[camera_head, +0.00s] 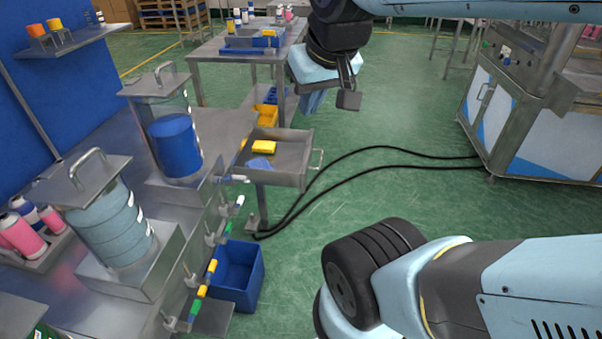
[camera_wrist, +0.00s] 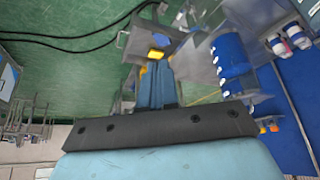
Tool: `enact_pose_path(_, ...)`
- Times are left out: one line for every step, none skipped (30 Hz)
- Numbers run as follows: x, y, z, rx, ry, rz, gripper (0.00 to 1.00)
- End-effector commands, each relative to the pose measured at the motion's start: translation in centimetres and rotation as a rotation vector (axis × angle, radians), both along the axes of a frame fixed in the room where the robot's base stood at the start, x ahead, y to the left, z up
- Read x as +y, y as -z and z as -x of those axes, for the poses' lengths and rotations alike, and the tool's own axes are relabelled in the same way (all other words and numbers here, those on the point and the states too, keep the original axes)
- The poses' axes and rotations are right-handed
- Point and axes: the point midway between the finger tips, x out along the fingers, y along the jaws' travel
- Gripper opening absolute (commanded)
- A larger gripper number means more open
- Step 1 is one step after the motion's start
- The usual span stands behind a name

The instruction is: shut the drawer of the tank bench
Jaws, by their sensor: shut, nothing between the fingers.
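The drawer (camera_head: 290,178) of the tank bench (camera_head: 215,130) is open, a shallow grey metal tray standing out to the right from the bench. Its bar handle (camera_head: 318,162) is on the right-hand front. A yellow item (camera_head: 264,146) and a blue item (camera_head: 259,163) lie in it. My gripper (camera_head: 313,102) is shut and empty, above and beyond the drawer, apart from it. In the wrist view, the blue fingers of my gripper (camera_wrist: 157,82) are together, and the drawer (camera_wrist: 136,42) shows past their tips with the yellow item (camera_wrist: 156,54) in it.
Two clear tanks, one with blue contents (camera_head: 174,145), stand on the bench. A blue bin (camera_head: 237,272) sits on the floor below. Black cables (camera_head: 375,150) cross the green floor right of the drawer. Another table (camera_head: 235,47) stands behind; a machine cabinet (camera_head: 520,110) is at right.

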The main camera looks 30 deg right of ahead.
Motion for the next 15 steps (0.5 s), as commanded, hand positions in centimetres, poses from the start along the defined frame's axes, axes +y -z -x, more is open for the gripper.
enact_pose_path(0.0,0.0,0.0,0.000,0.000,0.000,0.00)
enact_pose_path(0.0,0.0,0.0,0.000,0.000,0.000,0.00)
enact_pose_path(0.0,0.0,0.0,0.001,0.001,0.000,0.00)
enact_pose_path(0.0,0.0,-0.1,0.003,0.002,-0.002,0.00)
enact_pose_path(0.0,0.0,-0.1,0.008,0.005,-0.004,0.00)
enact_pose_path(-0.1,0.1,-0.3,0.016,0.010,-0.009,0.00)
enact_pose_path(-0.1,0.3,-0.5,0.026,0.016,-0.014,0.00)
enact_pose_path(-0.1,0.4,-0.7,0.039,0.023,-0.021,0.00)
enact_pose_path(-0.2,0.6,-1.0,0.059,0.035,-0.031,0.00)
enact_pose_path(-0.4,0.9,-1.3,0.079,0.049,-0.042,0.00)
enact_pose_path(-0.5,1.2,-1.6,0.099,0.062,-0.055,0.00)
enact_pose_path(-0.6,1.6,-2.1,0.129,0.081,-0.073,0.00)
enact_pose_path(-0.7,1.9,-2.5,0.153,0.097,-0.088,0.00)
enact_pose_path(-0.8,2.2,-3.0,0.178,0.112,-0.104,0.00)
enact_pose_path(-1.0,2.7,-3.5,0.210,0.135,-0.128,0.00)
